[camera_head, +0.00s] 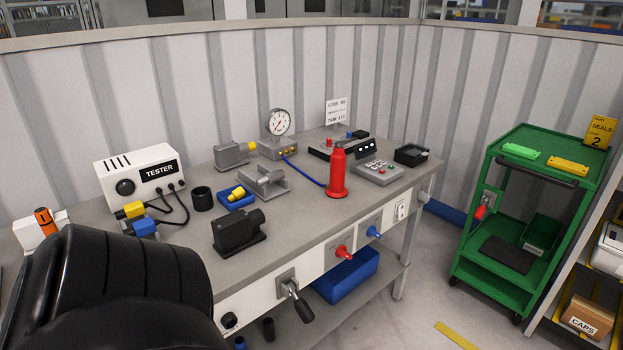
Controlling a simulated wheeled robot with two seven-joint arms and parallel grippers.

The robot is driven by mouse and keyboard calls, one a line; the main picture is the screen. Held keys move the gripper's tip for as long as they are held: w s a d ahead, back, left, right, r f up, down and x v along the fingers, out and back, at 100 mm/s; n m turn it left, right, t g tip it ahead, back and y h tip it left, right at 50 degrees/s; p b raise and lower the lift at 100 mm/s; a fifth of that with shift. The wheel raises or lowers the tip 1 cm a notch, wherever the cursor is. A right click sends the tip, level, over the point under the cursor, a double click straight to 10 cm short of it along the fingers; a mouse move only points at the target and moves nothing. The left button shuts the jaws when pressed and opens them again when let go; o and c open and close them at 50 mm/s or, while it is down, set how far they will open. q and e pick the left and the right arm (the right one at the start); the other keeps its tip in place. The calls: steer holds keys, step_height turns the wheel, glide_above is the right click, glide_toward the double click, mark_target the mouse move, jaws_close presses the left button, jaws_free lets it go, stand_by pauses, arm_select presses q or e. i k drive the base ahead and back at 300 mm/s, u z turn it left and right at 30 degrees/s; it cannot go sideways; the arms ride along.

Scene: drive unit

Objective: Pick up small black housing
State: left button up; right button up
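A small black housing (238,232) with a short round stub on its right end sits on the grey workbench (300,217), near the front edge. It stands free on the bench top and nothing holds it. Neither of my grippers shows in the head view.
Behind the housing are a blue tray (236,199) with a yellow part, a black cup (201,198) and a grey bracket (264,181). A white tester (139,181) stands left, a red bottle-like object (337,172) right. A green cart (524,225) stands apart. The bench's lower left is hidden.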

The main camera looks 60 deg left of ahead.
mark_target(235, 232)
steer(key=i, duration=1.45)
steer(key=u, duration=2.8)
